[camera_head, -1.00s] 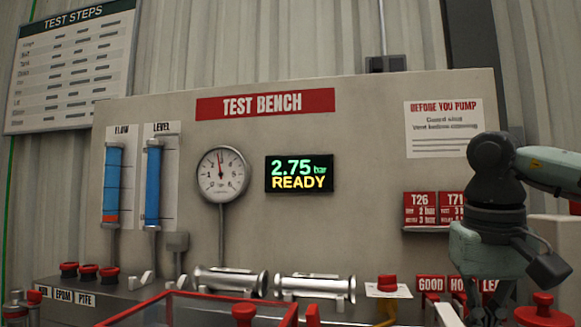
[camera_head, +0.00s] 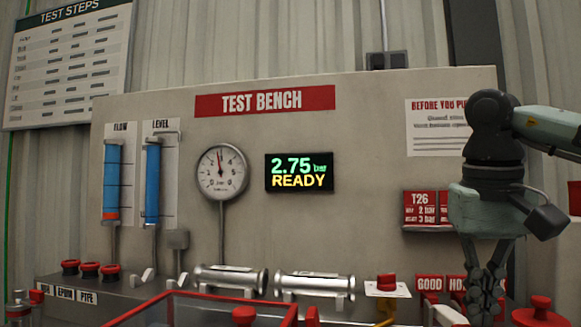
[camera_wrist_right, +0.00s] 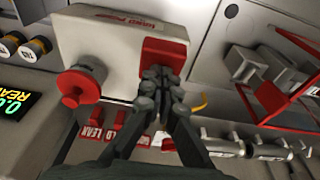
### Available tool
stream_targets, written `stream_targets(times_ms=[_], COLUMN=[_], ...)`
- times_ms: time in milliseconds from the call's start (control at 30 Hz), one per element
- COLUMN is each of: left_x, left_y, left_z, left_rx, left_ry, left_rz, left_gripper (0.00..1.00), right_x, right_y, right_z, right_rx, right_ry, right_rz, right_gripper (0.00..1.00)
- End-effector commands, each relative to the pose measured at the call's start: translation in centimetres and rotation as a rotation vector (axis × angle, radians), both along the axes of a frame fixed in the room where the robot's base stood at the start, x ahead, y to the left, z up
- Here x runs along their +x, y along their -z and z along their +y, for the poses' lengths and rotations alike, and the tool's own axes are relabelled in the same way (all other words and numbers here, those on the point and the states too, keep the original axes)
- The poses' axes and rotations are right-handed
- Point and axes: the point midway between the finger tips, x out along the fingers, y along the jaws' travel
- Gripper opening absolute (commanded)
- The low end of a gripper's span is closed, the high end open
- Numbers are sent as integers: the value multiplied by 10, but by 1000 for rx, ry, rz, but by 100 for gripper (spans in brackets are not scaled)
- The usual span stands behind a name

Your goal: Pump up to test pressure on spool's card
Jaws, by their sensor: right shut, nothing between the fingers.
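The display (camera_head: 299,173) on the test bench reads 2.75 bar and READY. The round gauge (camera_head: 220,172) has its needle near the top. Two silver spools (camera_head: 230,280) lie side by side on the bench. Red cards (camera_head: 419,207) hang at the right; one reads T26, its small print blurred, and my right arm covers the neighbouring card. My right gripper (camera_head: 485,305) points down, shut and empty. In the right wrist view, its fingertips (camera_wrist_right: 160,75) are over the red pad (camera_wrist_right: 166,54) of the white hand pump box (camera_wrist_right: 110,32); contact is unclear. My left gripper is out of view.
A red-framed clear cover (camera_head: 190,297) stands in front of the spools. Red knobs (camera_head: 541,310) and GOOD/HOLD/LEAK tags (camera_head: 430,284) are near my right gripper. A red knob (camera_wrist_right: 78,88) sits beside the pump box. A notice (camera_head: 434,127) hangs above.

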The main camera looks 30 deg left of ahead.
Motion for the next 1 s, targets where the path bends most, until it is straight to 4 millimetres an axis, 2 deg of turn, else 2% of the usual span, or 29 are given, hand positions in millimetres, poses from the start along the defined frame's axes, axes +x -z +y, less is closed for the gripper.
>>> stream_targets(times_ms=[567, 1000], left_x=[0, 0], left_y=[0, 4], left_z=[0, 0], left_rx=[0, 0], left_ry=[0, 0], left_rz=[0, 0], left_gripper=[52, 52], right_x=[0, 0], right_y=[0, 9], right_z=[0, 0], right_rx=[0, 0], right_ry=[1, 1], right_rz=[0, 0], right_gripper=[0, 0])
